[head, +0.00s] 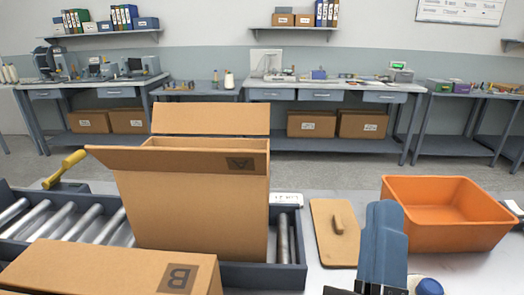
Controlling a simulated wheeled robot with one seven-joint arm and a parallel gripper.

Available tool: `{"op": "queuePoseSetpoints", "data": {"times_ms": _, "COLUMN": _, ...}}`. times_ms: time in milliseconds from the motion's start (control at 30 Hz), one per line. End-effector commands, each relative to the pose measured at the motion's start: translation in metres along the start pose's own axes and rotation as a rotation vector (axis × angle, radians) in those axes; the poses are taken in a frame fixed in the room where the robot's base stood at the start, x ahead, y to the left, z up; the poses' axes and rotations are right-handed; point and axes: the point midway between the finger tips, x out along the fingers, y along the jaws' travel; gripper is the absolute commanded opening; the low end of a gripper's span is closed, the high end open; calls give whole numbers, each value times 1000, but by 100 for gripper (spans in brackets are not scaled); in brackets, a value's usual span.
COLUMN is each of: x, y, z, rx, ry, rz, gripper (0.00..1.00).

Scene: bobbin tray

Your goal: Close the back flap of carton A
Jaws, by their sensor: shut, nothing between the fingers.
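Carton A (195,215) is a brown open-topped box standing upright on a roller conveyor, left of the middle of the head view. Its back flap (210,119) stands up along the far edge. Its near flap (180,159), marked A, is folded outward toward me. The carton's inside is mostly hidden behind the near flap. My gripper (384,215) is blue-grey, shut and empty. It is to the right of carton A, apart from it, in front of the orange bin.
Carton B (110,268) is close in front at lower left. The roller conveyor (290,275) has dark raised rails. A tan board with a handle (335,246) and an orange bin (445,238) are on the right. Workbenches stand behind.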

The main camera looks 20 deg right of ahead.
Motion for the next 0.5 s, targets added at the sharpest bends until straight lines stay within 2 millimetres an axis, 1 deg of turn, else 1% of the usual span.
{"op": "queuePoseSetpoints", "data": {"times_ms": 33, "x": 6, "y": 3, "z": 18, "rx": 127, "ry": 63, "rz": 30, "gripper": 0}}
{"op": "queuePoseSetpoints", "data": {"times_ms": 167, "x": 7, "y": 21, "z": 53, "rx": 417, "ry": 239, "rz": 148, "gripper": 0}}
{"op": "queuePoseSetpoints", "data": {"times_ms": 200, "x": 4, "y": 27, "z": 66, "rx": 499, "ry": 293, "rz": 194, "gripper": 0}}
{"op": "queuePoseSetpoints", "data": {"times_ms": 267, "x": -2, "y": 36, "z": 88, "rx": 612, "ry": 372, "rz": 270, "gripper": 0}}
{"op": "queuePoseSetpoints", "data": {"times_ms": 400, "x": -25, "y": 48, "z": 137, "rx": 815, "ry": 532, "rz": 448, "gripper": 0}}
{"op": "queuePoseSetpoints", "data": {"times_ms": 500, "x": -41, "y": 51, "z": 165, "rx": 901, "ry": 614, "rz": 553, "gripper": 0}}
